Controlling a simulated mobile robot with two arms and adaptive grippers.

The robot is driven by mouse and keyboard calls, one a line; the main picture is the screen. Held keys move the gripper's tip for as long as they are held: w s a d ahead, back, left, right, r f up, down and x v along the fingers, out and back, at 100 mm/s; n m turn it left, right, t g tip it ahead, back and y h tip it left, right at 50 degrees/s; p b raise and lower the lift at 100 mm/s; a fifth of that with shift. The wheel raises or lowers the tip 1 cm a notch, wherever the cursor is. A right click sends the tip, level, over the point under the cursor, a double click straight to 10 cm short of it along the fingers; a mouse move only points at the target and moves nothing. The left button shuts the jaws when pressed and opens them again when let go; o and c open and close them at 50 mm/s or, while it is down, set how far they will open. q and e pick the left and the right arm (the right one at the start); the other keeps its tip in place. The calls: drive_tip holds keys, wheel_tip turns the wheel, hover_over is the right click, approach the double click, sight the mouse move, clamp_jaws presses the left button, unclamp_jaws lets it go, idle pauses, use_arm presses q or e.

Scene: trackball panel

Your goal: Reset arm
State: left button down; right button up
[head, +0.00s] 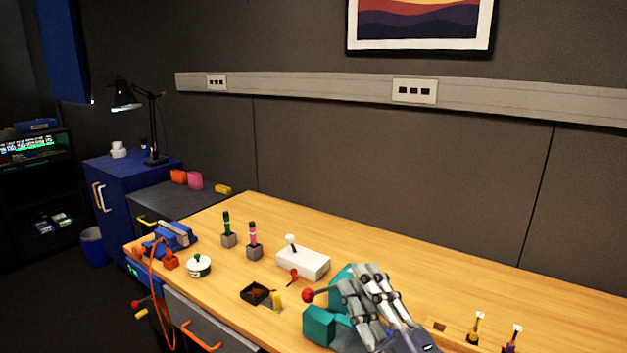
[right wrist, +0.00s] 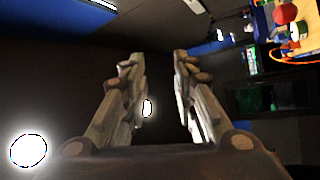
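My right gripper (head: 362,280) shows at the bottom of the head view, over the front of the wooden table. Its two fingers stand apart with nothing between them, as the right wrist view (right wrist: 155,65) also shows. The gripper partly hides a teal device (head: 319,322). A red ball knob (head: 308,295) on a dark stem is just left of the fingers. A white box (head: 302,263) with a white knob or ball on top stands behind the gripper to the left. My left gripper is not in view.
The wooden table (head: 480,274) is mostly clear behind and right of my gripper. Left stand a black tray (head: 246,293), a green-handled tool (head: 227,222), a pink-handled tool (head: 252,234), a green-and-white round item (head: 199,270) and a blue vise (head: 170,238). Two small tools stand front right.

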drive_tip(key=s+d+f+m+g+h, duration=0.35)
drive_tip(key=d+f+m+h, duration=0.2)
drive_tip(key=f, duration=0.55)
drive_tip(key=s+d+f+m+g+h, duration=0.2)
drive_tip(key=d+f+m+g+h, duration=0.35)
drive_tip(key=f, duration=0.65)
drive_tip(key=s+d+f+m+g+y, duration=0.1)
drive_tip(key=s+f+m+g, duration=0.25)
drive_tip(key=s+f, duration=0.5)
drive_tip(key=s+d+f+m+g+y, duration=0.15)
drive_tip(key=s+f+g, duration=0.35)
drive_tip(key=s, duration=0.7)
wheel_tip(320, 180, down, 25)
drive_tip(key=s+d+f+g, duration=0.2)
drive_tip(key=s+f, duration=1.4)
drive_tip(key=s, duration=0.1)
drive_tip(key=shift+s+f+h, duration=0.2)
drive_tip(key=shift+s+h, duration=0.15)
drive_tip(key=shift+s, duration=0.05)
